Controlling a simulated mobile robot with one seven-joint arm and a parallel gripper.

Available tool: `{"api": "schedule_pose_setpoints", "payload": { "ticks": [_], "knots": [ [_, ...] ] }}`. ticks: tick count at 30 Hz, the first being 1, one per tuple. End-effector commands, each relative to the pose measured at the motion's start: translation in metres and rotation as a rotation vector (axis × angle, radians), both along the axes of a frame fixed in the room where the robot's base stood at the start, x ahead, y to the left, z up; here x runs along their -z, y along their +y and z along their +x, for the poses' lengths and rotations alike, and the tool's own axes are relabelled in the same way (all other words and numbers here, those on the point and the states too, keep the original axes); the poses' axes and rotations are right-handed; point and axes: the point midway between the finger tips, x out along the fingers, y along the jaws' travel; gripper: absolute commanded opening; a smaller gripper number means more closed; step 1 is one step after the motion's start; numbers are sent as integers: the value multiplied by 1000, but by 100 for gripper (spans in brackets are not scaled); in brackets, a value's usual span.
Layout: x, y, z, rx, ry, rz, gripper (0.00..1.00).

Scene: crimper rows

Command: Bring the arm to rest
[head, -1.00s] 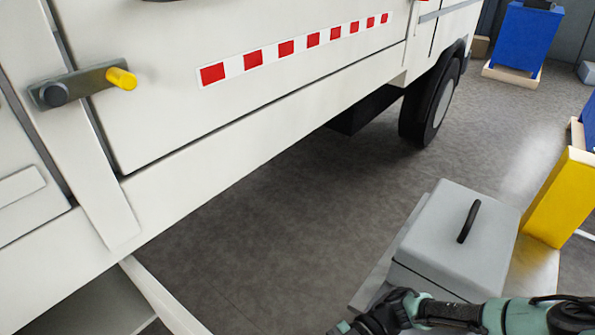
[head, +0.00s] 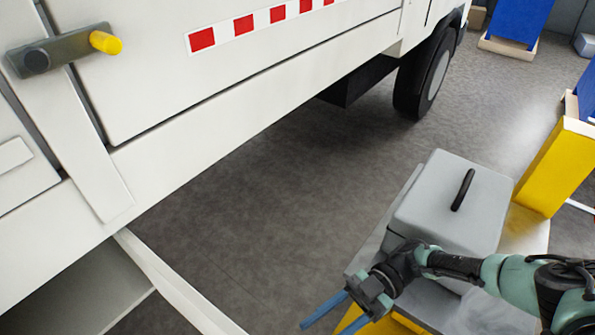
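My gripper (head: 328,316) is at the lower middle of the head view, at the end of my green and black arm (head: 480,268). Its two blue fingers stand apart with a gap between them, and I see nothing held there. The gripper is in front of a grey box with a black handle (head: 450,200), above the floor. The arm reaches in from the lower right, in front of the box's near side.
A white truck body (head: 230,110) with a dark latch and yellow knob (head: 105,42) fills the left. An open compartment door edge (head: 165,280) juts out at the lower left. A yellow block (head: 560,165) stands at right. Grey floor (head: 270,210) between is clear.

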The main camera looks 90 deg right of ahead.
Motion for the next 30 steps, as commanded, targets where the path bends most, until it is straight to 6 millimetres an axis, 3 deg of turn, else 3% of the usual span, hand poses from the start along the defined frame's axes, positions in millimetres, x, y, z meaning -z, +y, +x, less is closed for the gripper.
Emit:
{"api": "schedule_pose_setpoints", "payload": {
  "ticks": [7,25,30],
  "knots": [
    [0,-12,-13,-1,-1,-1,47],
    [0,-11,-14,-1,-1,-1,47],
    [-9,-10,-13,3,56,-12,47]
  ]
}}
